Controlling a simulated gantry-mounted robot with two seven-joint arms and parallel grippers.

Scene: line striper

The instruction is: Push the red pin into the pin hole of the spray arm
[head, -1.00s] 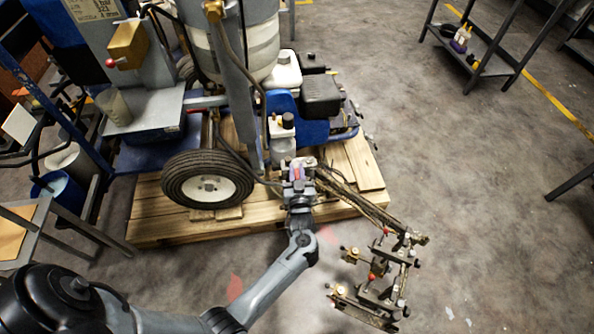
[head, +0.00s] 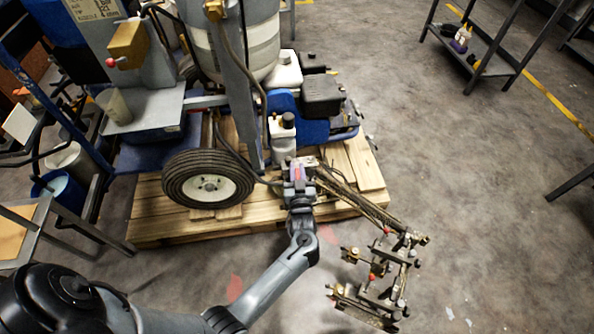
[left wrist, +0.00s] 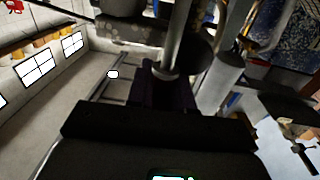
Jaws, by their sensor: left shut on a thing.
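My left gripper (head: 300,163) is at the front edge of the pallet, where the near end of the spray arm (head: 352,201) meets the machine. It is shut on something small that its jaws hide. The spray arm runs from there toward the lower right, out over the floor. I cannot make out the red pin or the pin hole for certain. In the left wrist view, the dark gripper body (left wrist: 165,95) fills the lower middle, and a grey post (left wrist: 177,38) stands beyond it. My right gripper is not in view.
A bracket cluster with red knobs (head: 372,277) sits at lower right. A metal shelf (head: 480,62) stands at upper right. The floor between is clear.

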